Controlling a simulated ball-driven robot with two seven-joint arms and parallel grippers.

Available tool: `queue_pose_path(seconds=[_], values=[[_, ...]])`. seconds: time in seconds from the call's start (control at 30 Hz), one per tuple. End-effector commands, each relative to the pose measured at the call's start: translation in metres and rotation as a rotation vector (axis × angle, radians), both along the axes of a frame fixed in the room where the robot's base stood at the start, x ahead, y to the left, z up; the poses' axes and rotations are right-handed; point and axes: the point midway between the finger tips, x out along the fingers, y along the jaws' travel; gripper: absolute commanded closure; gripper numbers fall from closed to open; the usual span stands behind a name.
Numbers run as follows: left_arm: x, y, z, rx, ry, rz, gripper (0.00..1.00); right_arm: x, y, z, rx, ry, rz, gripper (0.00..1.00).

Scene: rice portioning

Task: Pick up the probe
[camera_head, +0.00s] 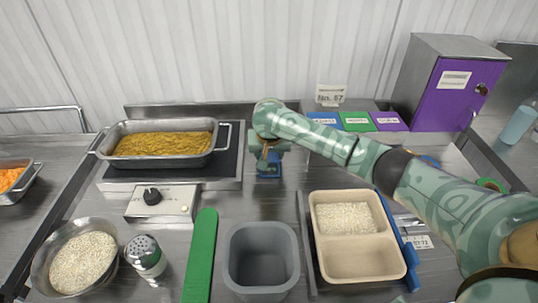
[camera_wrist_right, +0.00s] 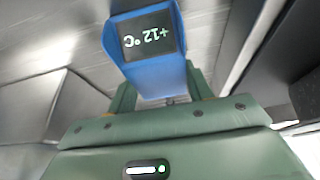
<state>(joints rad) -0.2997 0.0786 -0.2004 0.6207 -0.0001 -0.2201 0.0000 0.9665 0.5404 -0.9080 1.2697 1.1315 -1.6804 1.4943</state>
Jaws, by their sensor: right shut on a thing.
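The probe is a blue thermometer body with a dark display reading +12 °C. In the right wrist view the probe (camera_wrist_right: 150,75) sits between the two green fingers of my right gripper (camera_wrist_right: 165,100), which is shut on it. In the head view the right gripper (camera_head: 269,158) points down behind the grey bin, and the blue probe (camera_head: 268,172) shows just below it. I cannot tell whether the probe is clear of the counter. Its tip is hidden. My left gripper is not in view.
A grey bin (camera_head: 232,262), a green strip (camera_head: 201,255), a shaker (camera_head: 146,257), a rice bowl (camera_head: 42,270) and a two-compartment tray (camera_head: 357,240) with rice fill the front. A purple-doored box (camera_head: 449,95) stands at the back right.

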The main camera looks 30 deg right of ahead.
Motion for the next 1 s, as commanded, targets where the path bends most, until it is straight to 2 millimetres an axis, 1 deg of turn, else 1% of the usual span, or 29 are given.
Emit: queue_pose_path(seconds=[0.17, 0.23, 0.37, 0.4, 0.5, 0.6, 0.7, 0.87, 1.0], values=[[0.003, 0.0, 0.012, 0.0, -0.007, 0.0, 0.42, 0.001, 0.001, 0.025, 0.002, -0.004, 0.001, 0.72], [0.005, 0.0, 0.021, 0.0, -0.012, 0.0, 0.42, -0.001, 0.003, 0.039, 0.003, -0.005, 0.002, 0.72], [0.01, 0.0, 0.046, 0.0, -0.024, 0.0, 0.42, -0.019, 0.018, 0.069, 0.003, -0.006, 0.004, 0.72], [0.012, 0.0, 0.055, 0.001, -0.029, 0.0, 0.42, -0.025, 0.024, 0.08, 0.003, -0.006, 0.004, 0.72], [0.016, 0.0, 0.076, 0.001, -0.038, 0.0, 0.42, -0.042, 0.039, 0.105, 0.003, -0.005, 0.005, 0.72], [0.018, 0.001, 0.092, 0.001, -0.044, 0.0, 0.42, -0.064, 0.059, 0.113, 0.004, -0.002, 0.006, 0.72], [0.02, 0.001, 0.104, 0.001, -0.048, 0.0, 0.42, -0.081, 0.074, 0.121, 0.003, -0.002, 0.005, 0.72], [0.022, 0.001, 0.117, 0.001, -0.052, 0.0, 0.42, -0.098, 0.088, 0.129, 0.002, -0.001, 0.001, 0.72], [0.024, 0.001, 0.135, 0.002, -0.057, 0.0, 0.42, -0.104, 0.094, 0.141, 0.002, -0.002, 0.0, 0.72]])
